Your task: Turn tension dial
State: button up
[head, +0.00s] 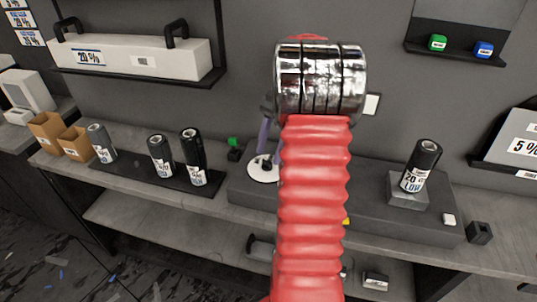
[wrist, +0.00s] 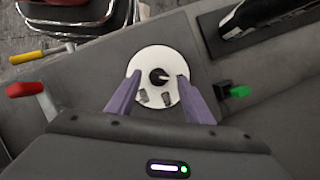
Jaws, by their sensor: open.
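The tension dial (wrist: 158,76) is a small black knob with a light pointer mark, at the middle of a round white plate (wrist: 143,60) on the grey bench unit. My gripper (wrist: 157,84) is open, its two purple fingers on either side of the knob in the wrist view, apart from it. Small grey marks lie on the plate below the knob. In the head view the white plate (head: 259,174) and one purple finger (head: 263,135) show left of my red arm, which hides the rest of the gripper.
A green-topped switch (wrist: 238,91) is right of the plate, and red (wrist: 24,89) and yellow (wrist: 27,57) handles are to the left. A dark roll (wrist: 262,22) lies at the upper right. In the head view a film roll (head: 421,165) stands on a grey block.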

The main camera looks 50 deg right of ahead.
jog(key=v, duration=1)
jog(key=shift+f, duration=0.1)
dwell(0.3)
